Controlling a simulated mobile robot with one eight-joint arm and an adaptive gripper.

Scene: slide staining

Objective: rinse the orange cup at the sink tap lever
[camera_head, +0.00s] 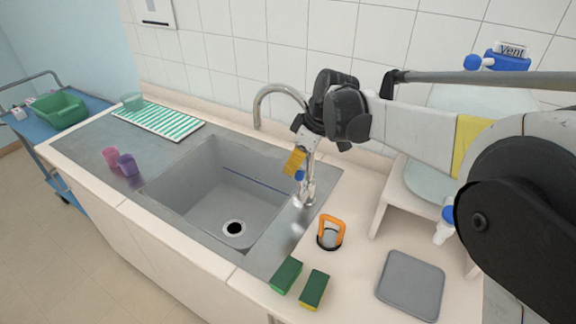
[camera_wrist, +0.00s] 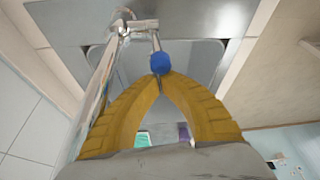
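The tap (camera_head: 262,106) rises from the counter's back edge and curves over the grey sink (camera_head: 190,203). A blue knob (camera_head: 299,175) sits by the tap's base, and it shows in the wrist view (camera_wrist: 160,63) on a thin metal lever. My gripper (camera_head: 295,163) has yellow fingers that point down at this knob. In the wrist view the fingertips (camera_wrist: 162,86) meet just at the knob, with no object between them. Whether they touch the knob I cannot tell. No clearly orange cup shows; a pink cup (camera_head: 111,156) and a purple cup (camera_head: 127,165) stand left of the sink.
An orange-framed item (camera_head: 331,230) stands right of the sink. Two green sponges (camera_head: 286,275) (camera_head: 314,289) and a grey tray (camera_head: 410,286) lie nearby. A white shelf (camera_head: 386,192) stands at the right. A striped mat (camera_head: 158,119) lies behind. The sink basin is empty.

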